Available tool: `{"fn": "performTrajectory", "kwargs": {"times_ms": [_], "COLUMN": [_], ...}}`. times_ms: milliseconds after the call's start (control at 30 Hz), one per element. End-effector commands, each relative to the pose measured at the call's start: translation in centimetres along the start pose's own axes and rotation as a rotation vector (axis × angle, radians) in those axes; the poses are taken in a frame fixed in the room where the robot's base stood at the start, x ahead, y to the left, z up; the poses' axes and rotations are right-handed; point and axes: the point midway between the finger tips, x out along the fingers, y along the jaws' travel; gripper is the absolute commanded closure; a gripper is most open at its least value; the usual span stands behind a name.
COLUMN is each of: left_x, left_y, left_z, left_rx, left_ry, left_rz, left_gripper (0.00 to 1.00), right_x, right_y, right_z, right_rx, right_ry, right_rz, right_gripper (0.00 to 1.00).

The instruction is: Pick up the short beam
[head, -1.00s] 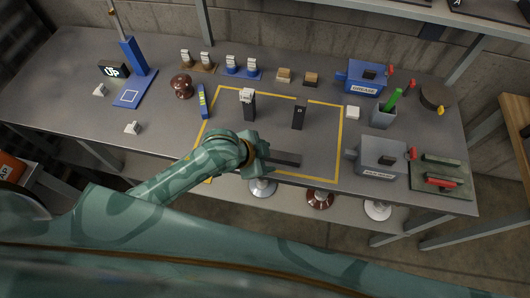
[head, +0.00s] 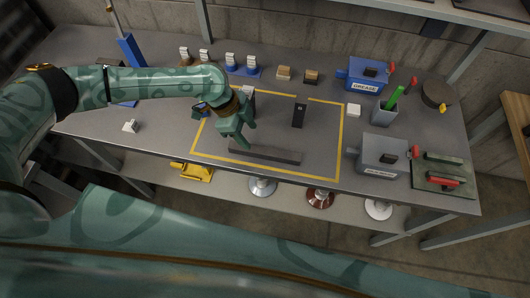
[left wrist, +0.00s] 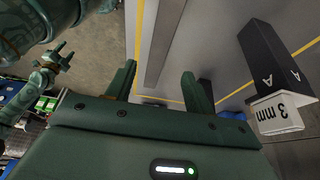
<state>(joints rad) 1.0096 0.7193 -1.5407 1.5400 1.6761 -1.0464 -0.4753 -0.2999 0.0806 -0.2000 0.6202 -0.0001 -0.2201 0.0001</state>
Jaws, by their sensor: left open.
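A dark straight bar (head: 268,155), which I take for the short beam, lies flat on the grey table inside the yellow outline, near its front edge. My left gripper (head: 235,139) is open and empty just behind and above the bar's left end. In the left wrist view, the bar (left wrist: 163,40) shows beyond the gap between the open fingers (left wrist: 158,88), apart from them.
A dark block with a white "3 mm" cap (left wrist: 283,113) stands close to my left gripper. A dark block (head: 299,115) stands to the right. The blue grease box (head: 365,77), grey box (head: 382,156) and green plate (head: 455,178) are farther right.

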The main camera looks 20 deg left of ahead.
Motion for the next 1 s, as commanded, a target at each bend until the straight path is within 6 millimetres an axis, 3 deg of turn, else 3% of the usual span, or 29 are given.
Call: {"fn": "performTrajectory", "kwargs": {"times_ms": [100,333,600,867,900,1000], "left_x": [2.5,4.3,8.4,8.8,8.8,8.8], "left_y": [0.1,0.1,0.2,0.2,0.2,0.2], "left_z": [0.0,-0.3,-1.1,-1.1,-1.1,-1.1], "left_rx": [0.000,0.002,0.000,0.000,0.000,0.000], "left_ry": [0.000,0.000,-0.001,0.000,0.000,0.000], "left_rz": [0.003,0.000,0.001,-0.001,-0.001,-0.001], "left_gripper": [0.47,0.47,0.47,0.47,0.50,0.78], "right_x": [0.7,1.0,1.9,1.9,1.8,1.8], "right_y": [-0.1,-0.1,-0.3,-0.3,-0.3,-0.3], "right_z": [0.2,0.2,0.5,0.5,0.5,0.5], "right_rx": [0.000,0.000,0.001,0.001,0.001,0.001], "right_ry": [-0.003,-0.004,-0.008,-0.008,-0.008,-0.008], "right_rz": [-0.001,-0.002,-0.004,-0.004,-0.004,-0.004], "right_gripper": [0.51,0.51,0.51,0.51,0.51,0.51]}}
